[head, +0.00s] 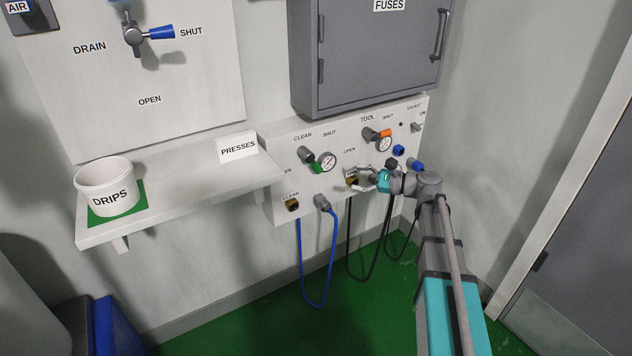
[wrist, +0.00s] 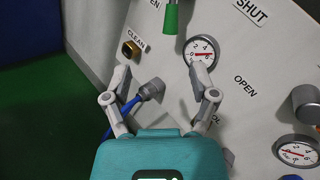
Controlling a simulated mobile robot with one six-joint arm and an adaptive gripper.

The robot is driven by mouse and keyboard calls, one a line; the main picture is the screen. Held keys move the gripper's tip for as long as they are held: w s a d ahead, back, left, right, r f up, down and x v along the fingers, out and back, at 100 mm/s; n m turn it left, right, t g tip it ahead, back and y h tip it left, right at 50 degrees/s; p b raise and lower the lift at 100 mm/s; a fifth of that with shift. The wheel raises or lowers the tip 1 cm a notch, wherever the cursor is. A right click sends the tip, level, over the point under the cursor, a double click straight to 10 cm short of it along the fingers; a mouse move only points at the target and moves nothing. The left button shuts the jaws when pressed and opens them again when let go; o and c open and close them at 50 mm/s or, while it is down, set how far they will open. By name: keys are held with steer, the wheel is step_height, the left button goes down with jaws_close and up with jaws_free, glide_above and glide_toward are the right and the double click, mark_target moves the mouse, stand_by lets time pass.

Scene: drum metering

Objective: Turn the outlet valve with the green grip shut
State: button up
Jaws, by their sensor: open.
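The outlet valve with the green grip (head: 316,167) is on the wall panel, left of a round gauge (head: 328,160). Its lever slants down and right from the dark hub, pointing at neither the SHUT label (head: 329,133) nor the partly hidden OPEN label (head: 288,171). In the wrist view the green grip (wrist: 170,18) is at the top edge, its hub out of frame. My gripper (head: 354,179) is open, right of and below the green grip, apart from it. In the wrist view its fingertips (wrist: 160,73) are spread below the grip, the right one overlapping the gauge (wrist: 202,50).
An orange-grip valve (head: 384,133) is on the panel's right. A blue hose (head: 331,240) hangs from a grey connector (head: 322,203) beside a brass fitting (head: 292,205). The grey fuse box (head: 375,50) overhangs the panel. A shelf (head: 190,185) with a DRIPS pot (head: 106,180) is left.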

mark_target(317, 167)
steer(key=shift+w+d+f+m+t+y+b, duration=0.3)
steer(key=shift+w+d+f+m+y+b, duration=0.1)
steer(key=shift+w+m+b, duration=0.25)
steer(key=shift+a, duration=0.1)
steer(key=x, duration=1.3)
steer(key=shift+a, duration=0.35)
jaws_close()
